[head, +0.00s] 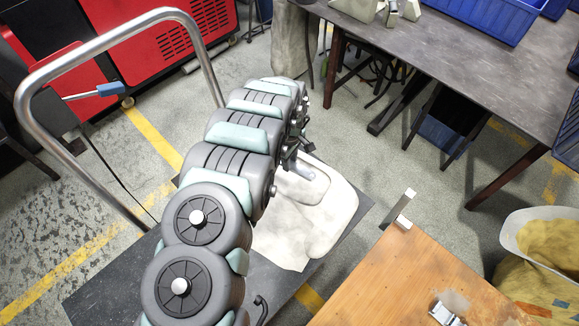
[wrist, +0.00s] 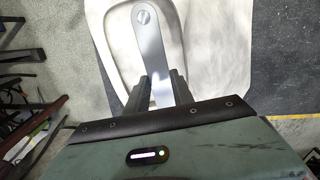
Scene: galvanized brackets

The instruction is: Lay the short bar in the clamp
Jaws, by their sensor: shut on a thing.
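The short bar (wrist: 151,50) is a flat grey metal strip with a rounded end and a round mark near its tip. In the wrist view it sticks out forward between the two fingers of my gripper (wrist: 157,88), which is shut on it. In the head view my gripper (head: 300,158) is mostly hidden behind my arm, above a white padded seat. The bar is hard to make out there. A small shiny metal piece (head: 445,310) sits on the wooden table at the bottom right; I cannot tell whether it is the clamp. My gripper is apart from it.
The wooden table (head: 400,275) has an upright metal piece (head: 404,208) at its far corner. The white seat (head: 320,210) lies below my gripper. A grey workbench (head: 460,60) with blue bins (head: 490,15) stands at the upper right. A sack (head: 545,245) stands at the right edge.

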